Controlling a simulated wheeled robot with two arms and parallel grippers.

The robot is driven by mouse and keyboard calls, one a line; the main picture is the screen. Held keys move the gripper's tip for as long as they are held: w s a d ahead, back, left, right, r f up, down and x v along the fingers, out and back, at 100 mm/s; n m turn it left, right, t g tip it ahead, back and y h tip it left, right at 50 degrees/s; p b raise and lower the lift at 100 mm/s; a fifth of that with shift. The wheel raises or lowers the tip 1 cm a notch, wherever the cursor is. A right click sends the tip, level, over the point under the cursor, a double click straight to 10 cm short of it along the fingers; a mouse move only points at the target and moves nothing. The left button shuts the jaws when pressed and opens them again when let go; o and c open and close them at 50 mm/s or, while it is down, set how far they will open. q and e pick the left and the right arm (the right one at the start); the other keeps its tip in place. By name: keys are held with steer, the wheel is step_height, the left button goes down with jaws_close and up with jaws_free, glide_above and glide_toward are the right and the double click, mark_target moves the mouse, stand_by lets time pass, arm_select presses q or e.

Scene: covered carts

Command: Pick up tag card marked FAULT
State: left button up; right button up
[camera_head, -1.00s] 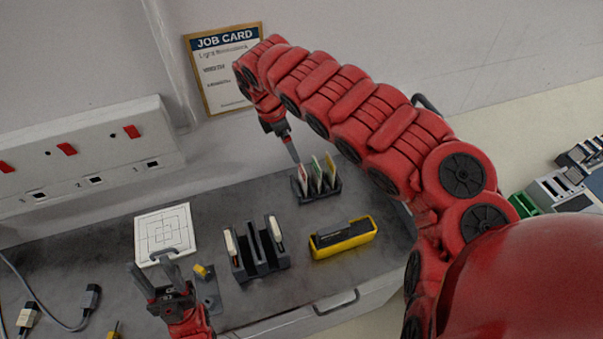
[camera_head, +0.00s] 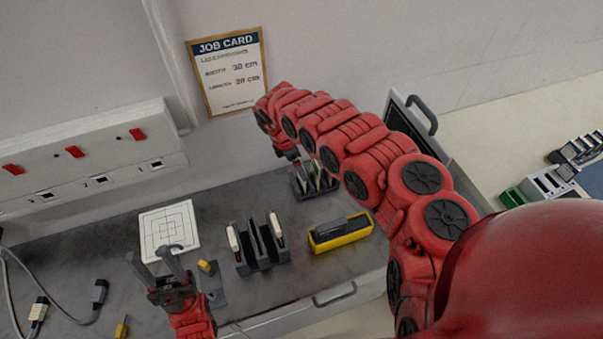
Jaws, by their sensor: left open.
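A small dark rack (camera_head: 316,192) stands at the back of the grey worktop and holds upright tag cards (camera_head: 323,180). The writing on the cards is too small to read, so I cannot tell which is marked FAULT. My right gripper (camera_head: 301,168) is at the left part of the rack, pointing down over the cards. It hides some of them, and whether its fingers are open or shut cannot be seen. My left gripper (camera_head: 155,260) is open and empty at the front left, in front of a white square plate (camera_head: 169,232).
A dark slotted holder (camera_head: 258,250) and a yellow tray (camera_head: 341,236) stand in front of the rack. Cables (camera_head: 60,310) lie at left. A handled panel (camera_head: 418,115) is behind my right arm.

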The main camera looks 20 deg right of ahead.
steer(key=shift+p+x, duration=0.45)
steer(key=shift+x, duration=1)
steer(key=c, duration=1.1)
steer(key=shift+r, duration=0.1)
